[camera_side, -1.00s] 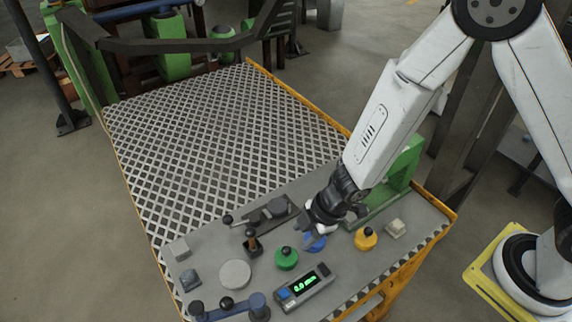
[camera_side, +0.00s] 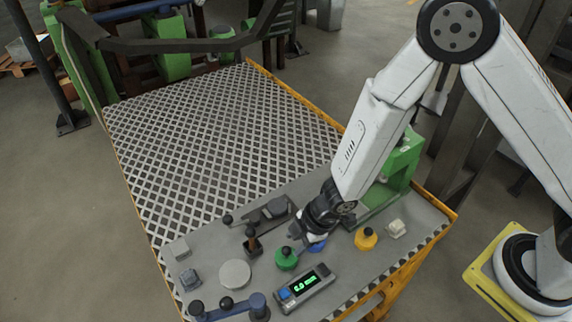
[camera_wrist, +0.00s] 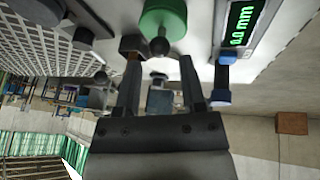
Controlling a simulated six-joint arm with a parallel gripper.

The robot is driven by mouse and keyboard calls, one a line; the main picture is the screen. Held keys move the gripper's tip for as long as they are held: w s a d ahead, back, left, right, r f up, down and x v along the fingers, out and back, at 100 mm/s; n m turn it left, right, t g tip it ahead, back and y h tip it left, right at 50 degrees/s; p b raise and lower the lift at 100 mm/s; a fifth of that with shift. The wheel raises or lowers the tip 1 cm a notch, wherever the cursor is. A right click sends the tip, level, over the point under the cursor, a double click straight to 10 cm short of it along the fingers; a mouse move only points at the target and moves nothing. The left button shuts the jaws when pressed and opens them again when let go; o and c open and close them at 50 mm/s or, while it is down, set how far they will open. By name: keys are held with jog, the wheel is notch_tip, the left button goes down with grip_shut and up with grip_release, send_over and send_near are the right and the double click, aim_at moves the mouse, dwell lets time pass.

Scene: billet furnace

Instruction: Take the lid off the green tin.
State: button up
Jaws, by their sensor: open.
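The green tin (camera_side: 286,262) stands on the grey work surface, with a dark round knob (camera_side: 286,250) on its lid. In the wrist view the green tin (camera_wrist: 165,17) is ahead of my fingertips, its knob (camera_wrist: 159,46) roughly in line with the space between them. My gripper (camera_side: 300,238) is open and empty, tilted, just right of and above the green tin. In the wrist view my gripper (camera_wrist: 160,62) shows its two fingers apart. I cannot tell whether a finger touches the knob.
A blue tin (camera_side: 317,247) is partly hidden behind my gripper. A yellow tin (camera_side: 366,239) stands to the right, beside a pale block (camera_side: 396,229). A gauge with a green display (camera_side: 305,287) lies in front. A round grey disc (camera_side: 235,274) lies left.

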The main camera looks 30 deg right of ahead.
aim_at(289, 248)
jog(key=shift+x, duration=2)
grip_shut()
